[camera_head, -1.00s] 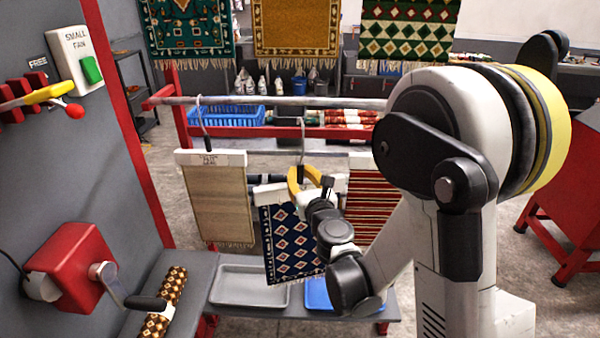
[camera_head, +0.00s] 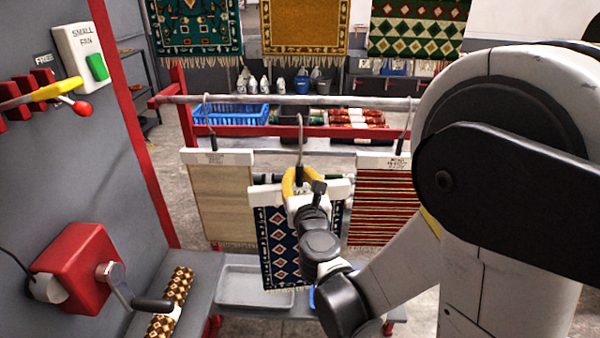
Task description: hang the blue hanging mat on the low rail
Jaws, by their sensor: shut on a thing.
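The blue hanging mat (camera_head: 282,262) has a white and red diamond pattern and a white hanger bar (camera_head: 265,196). It hangs upright between a beige mat (camera_head: 223,203) and a red striped mat (camera_head: 382,208). My gripper (camera_head: 303,199) is shut on its hanger, by a yellow part (camera_head: 288,183) below the metal hook (camera_head: 299,150). The fingers are partly hidden by the wrist. The grey rail (camera_head: 350,101) runs across above. The hook's top shows just below the rail's line; I cannot tell its depth from the rail. My wrist covers part of the blue mat.
The two neighbouring mats hang by hooks from the rail, close on either side. Below is a bench with a grey tray (camera_head: 240,288) and a rolled brown mat (camera_head: 172,300). At left stands a wall with a red crank box (camera_head: 80,268). A blue basket (camera_head: 230,114) is behind.

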